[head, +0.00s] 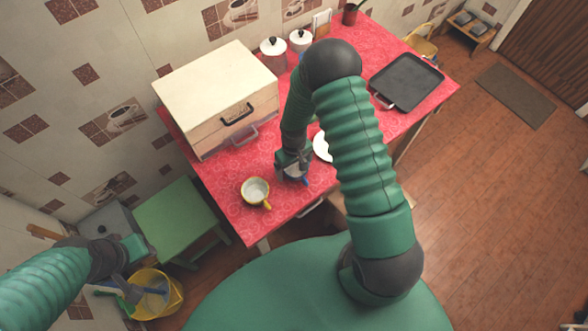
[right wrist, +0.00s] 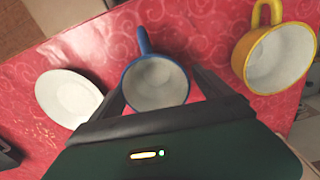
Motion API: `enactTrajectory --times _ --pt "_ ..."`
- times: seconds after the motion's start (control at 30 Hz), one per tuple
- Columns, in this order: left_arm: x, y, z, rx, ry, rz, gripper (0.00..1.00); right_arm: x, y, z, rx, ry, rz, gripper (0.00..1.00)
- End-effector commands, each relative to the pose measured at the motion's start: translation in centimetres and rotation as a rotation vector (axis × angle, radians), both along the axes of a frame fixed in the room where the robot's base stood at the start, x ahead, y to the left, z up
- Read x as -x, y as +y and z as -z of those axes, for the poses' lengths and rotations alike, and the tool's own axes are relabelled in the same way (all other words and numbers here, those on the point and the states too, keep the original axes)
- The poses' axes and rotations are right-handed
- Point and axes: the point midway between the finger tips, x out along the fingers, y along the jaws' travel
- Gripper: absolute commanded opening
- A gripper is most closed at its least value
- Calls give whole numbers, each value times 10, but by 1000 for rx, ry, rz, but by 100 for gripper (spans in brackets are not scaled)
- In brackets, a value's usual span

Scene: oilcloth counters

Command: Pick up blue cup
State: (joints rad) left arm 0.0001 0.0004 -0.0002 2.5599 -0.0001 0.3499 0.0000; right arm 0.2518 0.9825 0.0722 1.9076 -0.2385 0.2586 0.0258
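The blue cup (right wrist: 157,84) has a white inside and stands upright on the red patterned counter, its blue handle pointing up in the right wrist view. In the head view the cup (head: 297,174) is partly hidden by my right gripper (head: 291,166). In the right wrist view the right gripper (right wrist: 158,80) has its fingers spread, one on each side of the cup. A small gap shows beside the right finger; contact at the left finger is unclear. My left gripper (head: 126,286) hangs low at the left, away from the counter; its finger opening is unclear.
A yellow cup (right wrist: 276,60) stands right of the blue cup in the wrist view, and a white saucer (right wrist: 68,98) lies left of it.

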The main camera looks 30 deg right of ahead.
Motion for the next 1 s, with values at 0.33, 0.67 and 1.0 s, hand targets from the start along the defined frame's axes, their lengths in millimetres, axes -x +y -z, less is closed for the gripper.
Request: enactTrajectory --times 0.33,0.67,1.0 --pt "0 0 0 0 0 0 36 0 -1 0 -1 0 2 42" --pt "0 0 0 0 0 0 36 0 -1 -1 0 -1 1 30" --pt "0 0 6 0 0 0 36 -1 -1 -31 0 -6 1 30"
